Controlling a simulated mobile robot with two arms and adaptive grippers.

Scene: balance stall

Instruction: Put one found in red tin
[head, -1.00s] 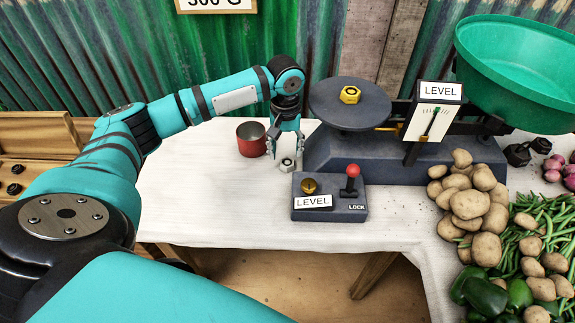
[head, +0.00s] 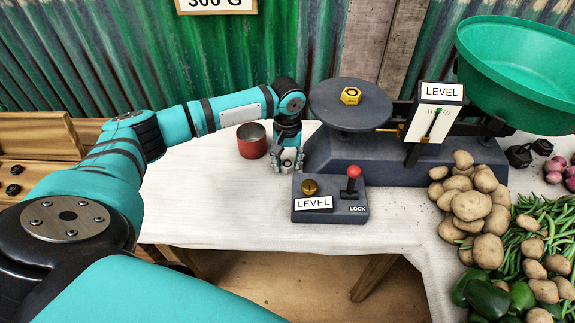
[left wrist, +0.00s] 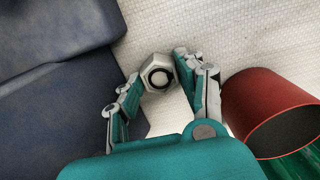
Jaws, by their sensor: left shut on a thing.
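A silver hex nut (head: 288,163) is at the table's white cloth, just behind the control box. My left gripper (head: 288,158) points down and is shut on this nut. In the left wrist view the nut (left wrist: 157,73) shows its round hole between the fingertips (left wrist: 158,78). The red tin (head: 252,148) stands upright on the cloth just left of the gripper. It also shows at the right of the left wrist view (left wrist: 265,95), apart from the fingers; the visible part of its inside is empty. My right gripper is not in view.
The scale (head: 345,163) stands close on the right, with a brass nut (head: 350,95) on its round plate. The control box (head: 330,208) with a red-knobbed lever is just in front. Potatoes (head: 470,206) and beans fill the right side. The cloth at front left is clear.

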